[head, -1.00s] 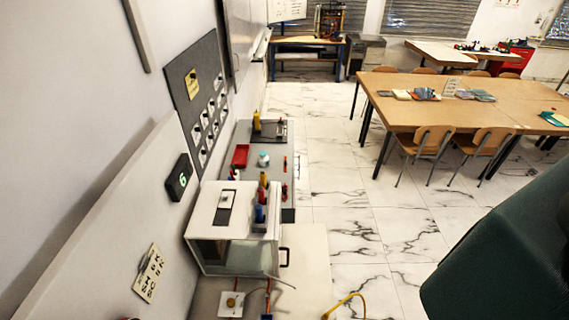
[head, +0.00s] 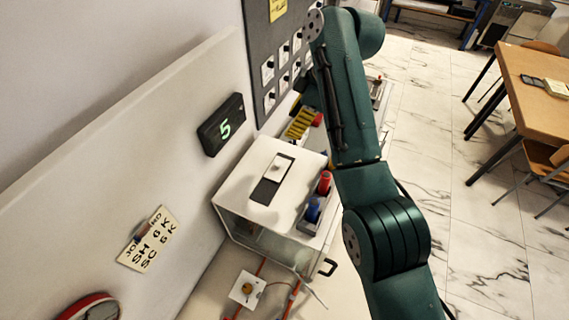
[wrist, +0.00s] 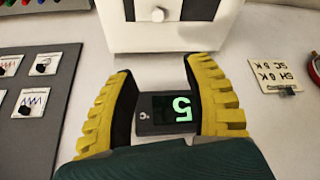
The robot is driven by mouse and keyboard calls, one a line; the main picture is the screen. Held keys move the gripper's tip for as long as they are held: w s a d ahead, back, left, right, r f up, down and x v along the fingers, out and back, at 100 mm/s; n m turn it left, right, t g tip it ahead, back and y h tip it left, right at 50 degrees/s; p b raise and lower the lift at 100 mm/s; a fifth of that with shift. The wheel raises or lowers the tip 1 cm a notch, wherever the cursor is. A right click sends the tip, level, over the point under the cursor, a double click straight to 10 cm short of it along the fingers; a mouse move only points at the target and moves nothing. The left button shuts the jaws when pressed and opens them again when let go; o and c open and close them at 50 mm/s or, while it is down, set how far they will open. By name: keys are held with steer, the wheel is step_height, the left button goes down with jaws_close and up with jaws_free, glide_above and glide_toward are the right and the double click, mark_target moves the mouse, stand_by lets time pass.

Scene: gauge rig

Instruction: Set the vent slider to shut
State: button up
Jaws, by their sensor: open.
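The vent slider (head: 279,168) is a pale piece with a small knob on a dark slot (head: 264,191) in the top of a white box (head: 236,184). It sits toward the slot's far end in the head view. In the wrist view the slider knob (wrist: 157,15) shows at the top edge, partly cut off. My gripper (wrist: 157,68) has yellow ribbed fingers spread apart with nothing between them. In the head view my gripper (head: 300,122) is beyond the box's far edge, partly hidden by my arm, and apart from the slider.
A dark display (head: 221,125) reading 5 is on the wall left of the box; it appears between my fingers in the wrist view. A rack with red and blue items (head: 316,205) is on the box's right side. A dial panel (head: 277,50) stands behind. A lettered card (head: 148,238) is on the left.

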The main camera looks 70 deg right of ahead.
mark_target(278, 162)
steer(key=shift+g, duration=0.3)
steer(key=b+x, duration=0.1)
steer(key=x, duration=0.4)
steer(key=s+b+x, duration=0.1)
steer(key=x, duration=0.5)
steer(key=b+x, duration=0.1)
steer(key=x, duration=0.5)
steer(key=shift+s+d+f, duration=0.15)
steer(key=shift+s+f, duration=0.15)
steer(key=shift+s, duration=0.05)
steer(key=shift+c, duration=0.3)
jaws_close()
